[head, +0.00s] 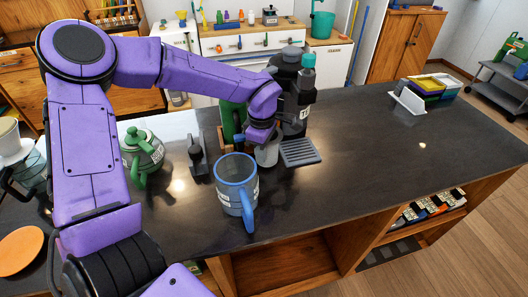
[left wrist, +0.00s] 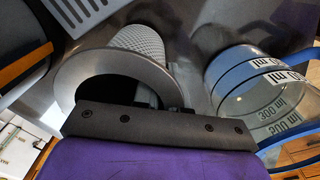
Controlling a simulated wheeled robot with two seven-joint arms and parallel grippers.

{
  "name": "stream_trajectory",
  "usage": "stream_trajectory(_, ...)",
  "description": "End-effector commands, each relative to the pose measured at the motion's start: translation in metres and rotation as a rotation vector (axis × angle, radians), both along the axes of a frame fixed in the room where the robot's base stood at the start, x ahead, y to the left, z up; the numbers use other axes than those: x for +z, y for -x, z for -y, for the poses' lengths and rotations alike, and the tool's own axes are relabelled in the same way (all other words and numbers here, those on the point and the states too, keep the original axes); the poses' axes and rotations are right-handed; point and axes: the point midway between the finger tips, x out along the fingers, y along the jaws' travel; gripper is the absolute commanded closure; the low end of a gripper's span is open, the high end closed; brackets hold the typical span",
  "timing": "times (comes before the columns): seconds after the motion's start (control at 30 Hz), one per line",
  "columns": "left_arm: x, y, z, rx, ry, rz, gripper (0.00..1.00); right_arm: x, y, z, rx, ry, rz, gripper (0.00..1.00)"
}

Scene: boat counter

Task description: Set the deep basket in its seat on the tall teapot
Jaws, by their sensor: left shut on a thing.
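My left gripper (head: 262,134) is shut on the deep basket (head: 267,153), a grey metal cup, above the dark counter. In the left wrist view the basket (left wrist: 140,41) shows a mesh wall and a wide flange beside my gripper (left wrist: 165,108). A clear vessel with blue rim and handle (head: 237,181) stands nearer the front, apart from the basket. It also shows in the left wrist view (left wrist: 262,85), with ml marks and an open top. A squat green teapot (head: 143,152) stands at the left. I cannot tell which vessel is the tall teapot. My right gripper is out of view.
A dark machine (head: 300,95) and a slotted grey tray (head: 300,152) stand right behind the basket. A dark grey stand (head: 197,158) is left of it. The counter's right part (head: 410,165) is clear up to a white rack (head: 408,100).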

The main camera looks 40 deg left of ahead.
Motion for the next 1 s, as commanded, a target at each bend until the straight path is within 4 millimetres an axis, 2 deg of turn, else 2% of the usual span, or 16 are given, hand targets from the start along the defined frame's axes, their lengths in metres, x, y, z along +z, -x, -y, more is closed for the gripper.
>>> stream_trajectory(0.1, -0.013, 0.0, 0.0, -0.001, -0.001, -0.001, 1.0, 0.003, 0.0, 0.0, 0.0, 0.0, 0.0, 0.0)
stream_trajectory(0.43, -0.017, 0.0, 0.001, -0.001, 0.0, 0.0, 1.0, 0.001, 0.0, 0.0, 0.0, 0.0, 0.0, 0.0)
stream_trajectory(0.47, -0.016, -0.001, 0.001, -0.001, 0.0, 0.001, 0.79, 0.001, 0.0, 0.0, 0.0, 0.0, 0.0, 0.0)
stream_trajectory(0.5, -0.016, -0.001, 0.001, -0.001, 0.0, 0.001, 0.66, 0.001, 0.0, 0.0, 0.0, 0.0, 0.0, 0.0)
stream_trajectory(0.53, -0.016, -0.001, 0.001, -0.001, 0.0, 0.001, 0.63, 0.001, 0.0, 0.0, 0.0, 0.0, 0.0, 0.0)
stream_trajectory(0.87, -0.011, -0.001, 0.0, -0.001, -0.001, 0.003, 0.63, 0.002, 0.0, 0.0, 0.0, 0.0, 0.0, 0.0)
stream_trajectory(1.0, 0.015, -0.002, 0.0, 0.0, 0.0, 0.006, 0.63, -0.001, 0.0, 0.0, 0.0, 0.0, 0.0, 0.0)
